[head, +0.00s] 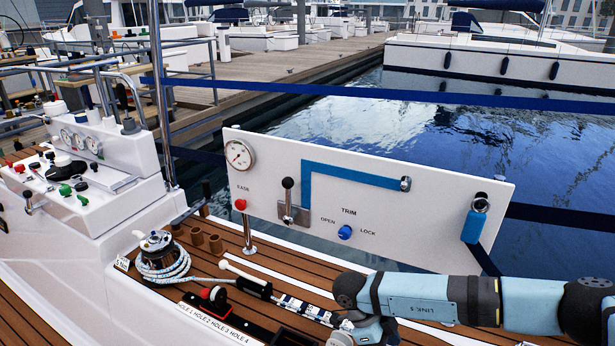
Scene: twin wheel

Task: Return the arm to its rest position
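My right arm, light blue with dark joints, comes in from the right edge along the bottom of the head view. Its wrist bends down near the lower middle. My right gripper (345,336) is at the bottom edge beside a striped rope-like or rod-like item (300,308) on the deck. Its fingers are mostly cut off or hidden, so I cannot tell whether it is open or holds anything. My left arm and gripper are not in view.
A white panel (400,235) with a gauge (239,155), lever (288,198), red knob (240,204) and blue knob (345,232) stands behind the arm. A rope-wrapped winch (160,257) and a row of labelled holes (215,322) are left. A control console (70,190) stands at far left.

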